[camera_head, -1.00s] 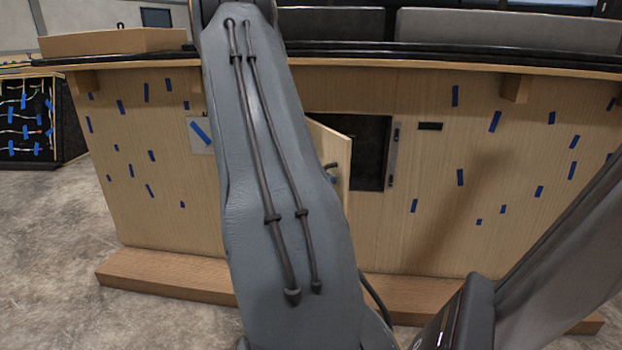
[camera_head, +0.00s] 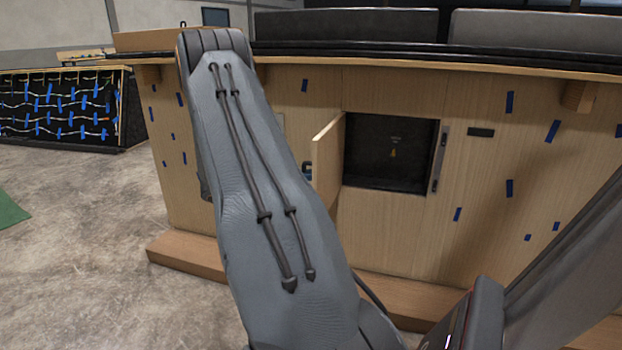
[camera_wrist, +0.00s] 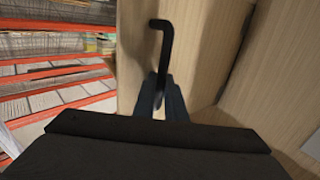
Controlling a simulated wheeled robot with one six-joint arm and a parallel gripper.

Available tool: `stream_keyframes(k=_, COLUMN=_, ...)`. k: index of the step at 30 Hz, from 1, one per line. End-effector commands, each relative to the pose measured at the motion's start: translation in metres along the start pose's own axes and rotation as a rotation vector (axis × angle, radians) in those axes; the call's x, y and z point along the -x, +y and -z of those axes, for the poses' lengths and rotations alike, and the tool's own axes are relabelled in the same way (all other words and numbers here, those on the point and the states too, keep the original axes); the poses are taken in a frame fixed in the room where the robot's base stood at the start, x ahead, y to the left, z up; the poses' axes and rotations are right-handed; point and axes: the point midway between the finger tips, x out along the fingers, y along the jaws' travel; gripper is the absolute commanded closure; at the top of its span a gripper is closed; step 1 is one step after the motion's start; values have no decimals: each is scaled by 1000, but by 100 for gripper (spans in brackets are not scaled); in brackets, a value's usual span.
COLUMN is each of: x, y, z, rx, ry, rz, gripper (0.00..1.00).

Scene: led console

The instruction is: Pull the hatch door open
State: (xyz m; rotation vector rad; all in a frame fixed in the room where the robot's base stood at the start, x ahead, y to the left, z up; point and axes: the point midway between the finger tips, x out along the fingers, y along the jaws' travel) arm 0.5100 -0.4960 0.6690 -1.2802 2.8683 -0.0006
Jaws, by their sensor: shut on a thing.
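The hatch door (camera_head: 328,165) is a pale wooden panel hinged at the left side of a dark square opening (camera_head: 388,153) in the console front. It stands swung well out from the opening. In the wrist view the door (camera_wrist: 137,50) carries a black bent handle (camera_wrist: 165,40). My gripper (camera_wrist: 161,100) is shut on the lower part of this handle. In the head view my arm hides most of the gripper; only a small dark part shows beside the door.
The wooden console front (camera_head: 480,220) has blue tape strips and a base step (camera_head: 190,256). A black panel with cables (camera_head: 60,108) stands at the far left. Bare concrete floor (camera_head: 90,230) lies open at left. Orange-edged shelves (camera_wrist: 55,75) show in the wrist view.

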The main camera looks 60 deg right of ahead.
Motion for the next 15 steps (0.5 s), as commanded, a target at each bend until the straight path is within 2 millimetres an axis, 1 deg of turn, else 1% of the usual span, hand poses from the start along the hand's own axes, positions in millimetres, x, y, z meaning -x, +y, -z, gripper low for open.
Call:
stream_keyframes(k=3, x=1, y=-4, z=2, rx=-4, ry=1, rz=4, gripper=100)
stream_keyframes(k=14, x=1, y=-5, z=2, rx=-6, ry=2, rz=4, gripper=100)
stream_keyframes(k=15, x=1, y=-5, z=2, rx=-6, ry=2, rz=4, gripper=83)
